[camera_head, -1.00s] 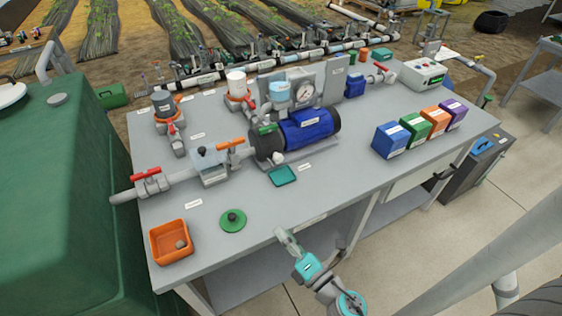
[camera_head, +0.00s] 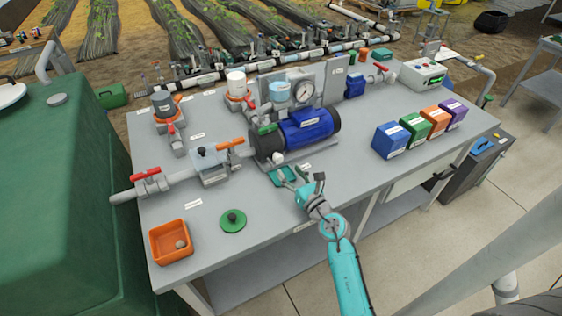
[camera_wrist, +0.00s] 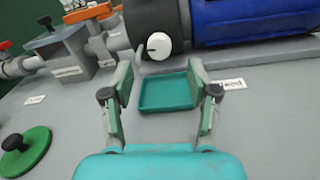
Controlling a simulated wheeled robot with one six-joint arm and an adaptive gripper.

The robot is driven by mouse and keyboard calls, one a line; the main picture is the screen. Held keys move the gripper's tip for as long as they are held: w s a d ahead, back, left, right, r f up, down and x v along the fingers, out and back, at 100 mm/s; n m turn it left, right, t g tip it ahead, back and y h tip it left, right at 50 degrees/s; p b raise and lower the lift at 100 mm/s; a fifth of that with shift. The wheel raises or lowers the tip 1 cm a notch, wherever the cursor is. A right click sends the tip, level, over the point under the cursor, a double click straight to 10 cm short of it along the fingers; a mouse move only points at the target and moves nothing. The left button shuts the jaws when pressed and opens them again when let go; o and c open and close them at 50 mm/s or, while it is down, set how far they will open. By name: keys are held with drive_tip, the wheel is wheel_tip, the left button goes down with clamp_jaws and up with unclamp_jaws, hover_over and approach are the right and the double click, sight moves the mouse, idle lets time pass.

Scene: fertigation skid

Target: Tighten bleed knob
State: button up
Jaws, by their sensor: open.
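The bleed knob appears to be the small white round knob (camera_wrist: 158,45) low on the front of the dark pump head; it also shows in the head view (camera_head: 277,158). A label reading "Bleed" (camera_wrist: 227,85) lies on the bench to its right. My gripper (camera_head: 298,178) is open and empty over the bench's front part, pointing at the pump. In the wrist view, my open fingers (camera_wrist: 160,76) frame the knob, which sits beyond them and apart from them. A shallow teal tray (camera_wrist: 165,103) lies under the knob, between the fingers in that view.
The blue pump motor (camera_head: 307,128) stands right of the knob. An inline filter body (camera_head: 210,168) and pipe with red and orange valve handles lie left. A green disc (camera_head: 232,220) and orange bin (camera_head: 155,246) sit front left. Coloured boxes (camera_head: 391,140) stand right.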

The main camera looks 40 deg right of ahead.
sight(280, 160)
drive_tip(key=shift+x, duration=3.15)
clamp_jaws()
